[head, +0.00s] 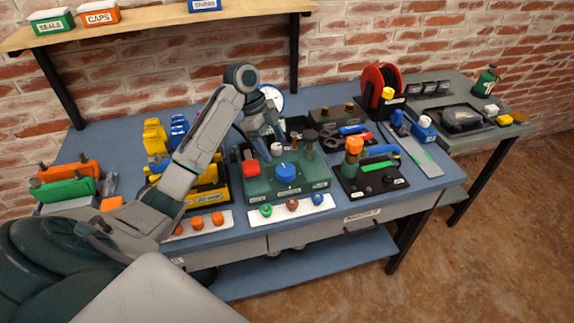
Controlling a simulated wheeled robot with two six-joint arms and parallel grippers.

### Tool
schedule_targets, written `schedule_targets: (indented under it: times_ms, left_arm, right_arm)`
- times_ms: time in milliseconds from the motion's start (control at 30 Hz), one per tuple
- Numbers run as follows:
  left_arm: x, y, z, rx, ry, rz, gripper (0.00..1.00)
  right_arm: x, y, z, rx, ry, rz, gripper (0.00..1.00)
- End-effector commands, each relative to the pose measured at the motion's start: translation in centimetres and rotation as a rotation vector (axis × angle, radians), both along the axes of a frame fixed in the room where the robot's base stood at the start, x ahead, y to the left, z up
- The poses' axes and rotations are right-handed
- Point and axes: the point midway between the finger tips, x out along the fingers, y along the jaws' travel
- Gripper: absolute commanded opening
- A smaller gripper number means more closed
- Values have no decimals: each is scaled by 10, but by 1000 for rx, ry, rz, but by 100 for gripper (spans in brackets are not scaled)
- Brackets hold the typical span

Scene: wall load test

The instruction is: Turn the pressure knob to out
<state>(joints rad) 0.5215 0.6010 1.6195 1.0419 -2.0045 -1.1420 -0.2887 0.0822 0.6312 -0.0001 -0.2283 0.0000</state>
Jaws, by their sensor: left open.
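A blue knob (286,172) sits on the front of a green test panel (262,187) in the middle of the bench. It is the likely pressure knob, but its small labels are too small to read. A red part (250,168) is at its left on the same panel. My left gripper (268,148) is open and hangs over the back of the panel, behind the blue knob and apart from it. Its fingers are small and partly merge with the fittings behind. My right gripper is not in view.
Several coloured caps lie on white strips (292,208) along the bench's front edge. A black block with an orange-topped part (353,146) stands right of the panel, and a red reel (381,88) behind it. Yellow parts (156,135) stand left. A shelf (150,27) holds labelled bins above.

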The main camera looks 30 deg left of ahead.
Motion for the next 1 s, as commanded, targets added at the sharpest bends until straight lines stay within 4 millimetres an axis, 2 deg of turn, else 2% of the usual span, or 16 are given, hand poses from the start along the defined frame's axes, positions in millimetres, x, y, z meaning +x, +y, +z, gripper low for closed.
schedule_targets:
  times_ms: [33, 67, 200, 300, 400, 567, 867, 1000]
  left_arm:
    - [1, -5, -14, -2, 1, 0, 74]
    - [1, -7, -14, -5, 2, 0, 74]
    - [3, -18, -39, -4, 3, 1, 74]
    - [4, -24, -55, -4, 3, 1, 74]
    - [5, -29, -68, -2, 2, 2, 74]
    - [6, -33, -79, 0, 1, 2, 74]
    - [6, -33, -81, 0, 0, 2, 74]
    - [6, -33, -81, 0, 0, 2, 46]
  right_arm:
    - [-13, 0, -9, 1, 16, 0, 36]
    - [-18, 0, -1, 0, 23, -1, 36]
    - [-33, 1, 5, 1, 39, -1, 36]
    - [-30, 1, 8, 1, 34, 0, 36]
    - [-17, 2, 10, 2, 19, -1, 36]
    - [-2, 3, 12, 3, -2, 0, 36]
    - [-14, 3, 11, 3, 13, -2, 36]
    - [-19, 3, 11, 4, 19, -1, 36]
